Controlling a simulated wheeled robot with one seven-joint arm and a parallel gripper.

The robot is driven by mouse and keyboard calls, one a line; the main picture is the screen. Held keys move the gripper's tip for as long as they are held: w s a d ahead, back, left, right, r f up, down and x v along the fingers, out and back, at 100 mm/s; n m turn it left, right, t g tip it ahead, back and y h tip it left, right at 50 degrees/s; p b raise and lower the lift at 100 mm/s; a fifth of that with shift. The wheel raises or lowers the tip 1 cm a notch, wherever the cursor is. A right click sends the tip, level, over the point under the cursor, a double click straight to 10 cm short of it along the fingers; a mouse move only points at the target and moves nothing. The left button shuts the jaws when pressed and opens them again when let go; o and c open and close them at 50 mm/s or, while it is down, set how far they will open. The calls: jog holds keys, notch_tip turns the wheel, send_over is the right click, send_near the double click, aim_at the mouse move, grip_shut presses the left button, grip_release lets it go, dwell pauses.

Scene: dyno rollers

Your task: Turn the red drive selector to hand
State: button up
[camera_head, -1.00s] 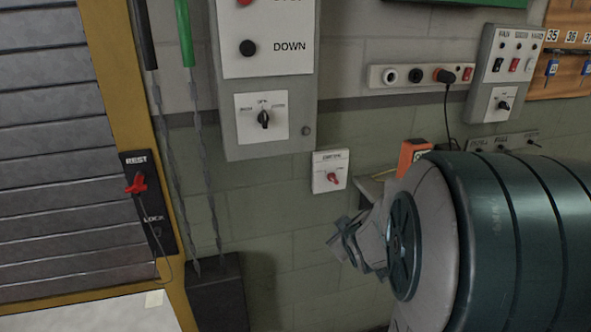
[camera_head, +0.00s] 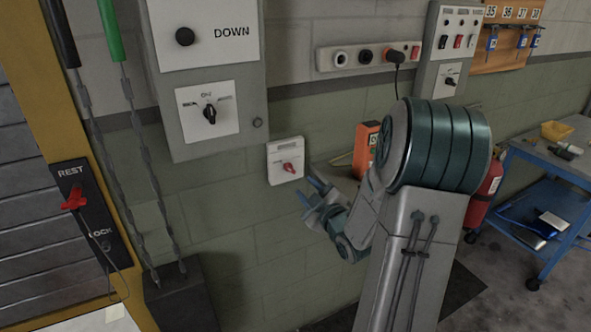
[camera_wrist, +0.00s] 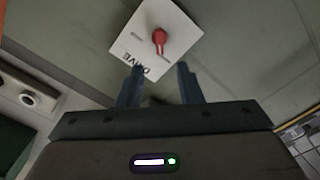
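The red drive selector (camera_head: 290,168) is a small red knob on a white square plate (camera_head: 272,174) low on the wall. In the wrist view the red knob (camera_wrist: 159,40) sits on the white plate (camera_wrist: 186,18), just beyond my fingertips, and the plate reads "DRIVE". The plate's other markings are too small to read. My gripper (camera_head: 311,191) is just below and right of the plate in the head view. In the wrist view my gripper (camera_wrist: 159,72) is open, its two dark blue fingers apart with nothing between them. The knob looks untouched.
A grey control box (camera_head: 165,125) with a black selector hangs up left of the plate. A REST/LOCK panel (camera_head: 70,171) with a red lever is far left. An orange box (camera_head: 367,145) and a socket strip (camera_head: 326,61) are right of the plate. A blue-framed workbench (camera_head: 560,165) stands far right.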

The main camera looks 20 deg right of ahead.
aim_at(291, 171)
jog(key=w+p, duration=0.1)
jog(key=w, duration=0.9)
jog(key=shift+a+p, duration=0.15)
jog(key=shift+p, duration=0.2)
jog(key=shift+s, duration=0.1)
